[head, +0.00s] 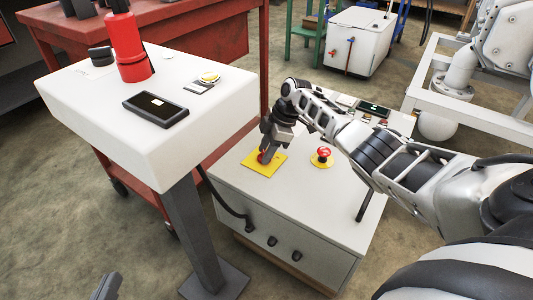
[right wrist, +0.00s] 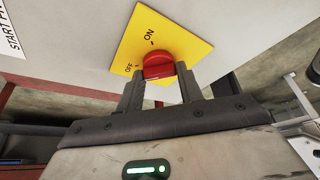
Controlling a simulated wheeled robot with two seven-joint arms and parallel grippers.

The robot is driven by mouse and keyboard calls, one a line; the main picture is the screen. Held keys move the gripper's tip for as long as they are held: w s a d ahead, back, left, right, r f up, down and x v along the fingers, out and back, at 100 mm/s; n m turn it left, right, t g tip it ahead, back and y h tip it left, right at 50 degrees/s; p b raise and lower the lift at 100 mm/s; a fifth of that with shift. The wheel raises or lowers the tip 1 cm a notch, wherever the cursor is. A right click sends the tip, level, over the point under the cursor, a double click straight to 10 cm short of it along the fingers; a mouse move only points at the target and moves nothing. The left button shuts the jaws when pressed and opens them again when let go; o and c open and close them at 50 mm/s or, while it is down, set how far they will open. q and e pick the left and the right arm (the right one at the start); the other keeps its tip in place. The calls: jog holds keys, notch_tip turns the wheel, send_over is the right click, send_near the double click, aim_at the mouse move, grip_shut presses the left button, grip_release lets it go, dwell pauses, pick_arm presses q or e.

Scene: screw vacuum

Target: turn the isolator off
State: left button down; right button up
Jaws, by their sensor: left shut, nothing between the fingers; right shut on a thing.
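The isolator is a red rotary knob (right wrist: 158,65) on a yellow plate (right wrist: 192,42) marked ON and OFF. In the right wrist view, ON reads above the knob and OFF to its left. The yellow plate (head: 252,164) lies on top of the white cabinet (head: 240,190) in the head view. My right gripper (head: 265,157) reaches down onto the knob, shut with one finger on each side of it. The fingers partly hide the knob, and I cannot tell which mark it points to. My left gripper (head: 107,287) is low at the left edge, shut and empty, away from the cabinet.
A red emergency-stop button (head: 323,152) on a yellow disc sits right of the isolator. A white pedestal (head: 130,110) at left carries a red cylinder (head: 127,48), a black-framed display (head: 156,109) and a yellow button (head: 209,78). A red workbench (head: 190,40) stands behind.

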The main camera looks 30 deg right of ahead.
pick_arm(q)
jog(key=shift+r, duration=0.1)
pick_arm(e)
jog(key=shift+f, duration=0.1)
dwell(0.3)
jog(key=o, duration=1)
jog(key=shift+d+r, duration=0.1)
jog(key=shift+r, duration=0.25)
jog(key=p+v, duration=0.1)
jog(key=v, duration=0.1)
jog(key=shift+d+r, duration=0.1)
jog(key=shift+r, duration=0.2)
pick_arm(q)
jog(key=f+p, duration=0.1)
jog(key=a+g+y+p, duration=0.1)
jog(key=p, duration=0.1)
jog(key=f+g+p, duration=0.1)
jog(key=shift+s+a+f+m+y, duration=0.1)
jog(key=shift+a+f+m+y, duration=0.15)
jog(key=shift+f+m+y, duration=0.15)
pick_arm(e)
jog(key=v, duration=1.2)
jog(key=shift+s+d+r, duration=0.1)
jog(key=shift+d+r, duration=0.05)
jog(key=shift+r, duration=0.2)
